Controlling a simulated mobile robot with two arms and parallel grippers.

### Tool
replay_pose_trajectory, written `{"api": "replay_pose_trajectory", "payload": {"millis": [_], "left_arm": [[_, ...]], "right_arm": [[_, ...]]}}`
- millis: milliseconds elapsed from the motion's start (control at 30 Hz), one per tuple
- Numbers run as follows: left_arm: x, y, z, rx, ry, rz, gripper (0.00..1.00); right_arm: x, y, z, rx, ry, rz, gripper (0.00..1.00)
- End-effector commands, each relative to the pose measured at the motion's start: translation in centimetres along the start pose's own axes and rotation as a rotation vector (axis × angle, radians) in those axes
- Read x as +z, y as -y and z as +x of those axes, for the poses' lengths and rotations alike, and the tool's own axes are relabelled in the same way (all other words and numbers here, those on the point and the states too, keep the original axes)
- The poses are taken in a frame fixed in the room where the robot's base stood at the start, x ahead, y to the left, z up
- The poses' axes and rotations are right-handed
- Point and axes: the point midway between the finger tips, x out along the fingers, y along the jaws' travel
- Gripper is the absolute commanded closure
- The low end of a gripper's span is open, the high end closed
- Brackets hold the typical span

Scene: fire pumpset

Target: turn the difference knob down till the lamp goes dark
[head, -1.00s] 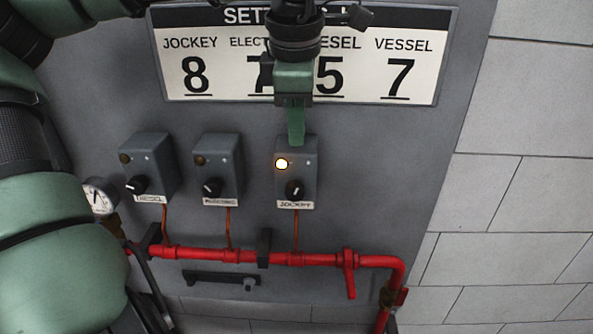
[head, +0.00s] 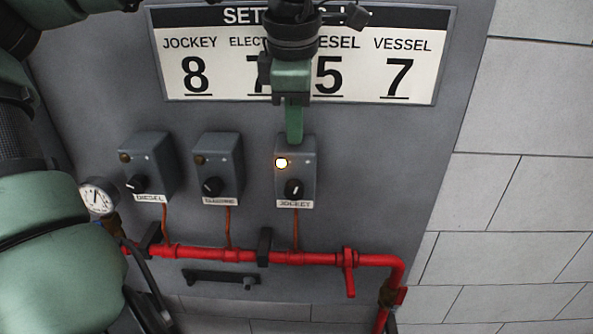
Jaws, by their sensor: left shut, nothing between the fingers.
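My left gripper (head: 294,138) is shut and empty. Its fingertips overlap the top edge of this box in the picture, above the lamp and knob; I cannot tell whether they touch. The diesel box (head: 150,160) and the electric box (head: 222,165) stand to the left, each with a black knob and a dark lamp. My right gripper is not in view.
A red pipe (head: 320,259) with a valve handle (head: 348,280) runs below the boxes. A pressure gauge (head: 97,197) is at the left. A settings sign (head: 400,60) is above, partly hidden by my arm. The panel right of the jockey box is clear.

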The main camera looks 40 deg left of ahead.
Motion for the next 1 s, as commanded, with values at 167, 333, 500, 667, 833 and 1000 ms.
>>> {"api": "replay_pose_trajectory", "payload": {"millis": [167,333,500,667,833,1000], "left_arm": [[0.0,0.5,-0.2,0.004,0.000,-0.001,1.00],[0.0,0.4,-1.0,0.002,0.000,-0.001,1.00],[0.0,-0.1,-3.0,0.001,0.000,0.000,1.00],[0.0,-0.6,-4.9,0.000,0.000,0.000,1.00],[0.0,-0.9,-6.2,0.000,0.000,0.000,1.00],[0.0,-0.8,-6.0,0.000,0.000,0.000,1.00]], "right_arm": [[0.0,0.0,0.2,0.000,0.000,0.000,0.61],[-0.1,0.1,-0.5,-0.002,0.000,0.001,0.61],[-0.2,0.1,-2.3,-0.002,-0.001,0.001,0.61],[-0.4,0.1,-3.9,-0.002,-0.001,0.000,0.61],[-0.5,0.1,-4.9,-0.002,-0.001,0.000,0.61],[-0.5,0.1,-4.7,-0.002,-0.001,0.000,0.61]]}}
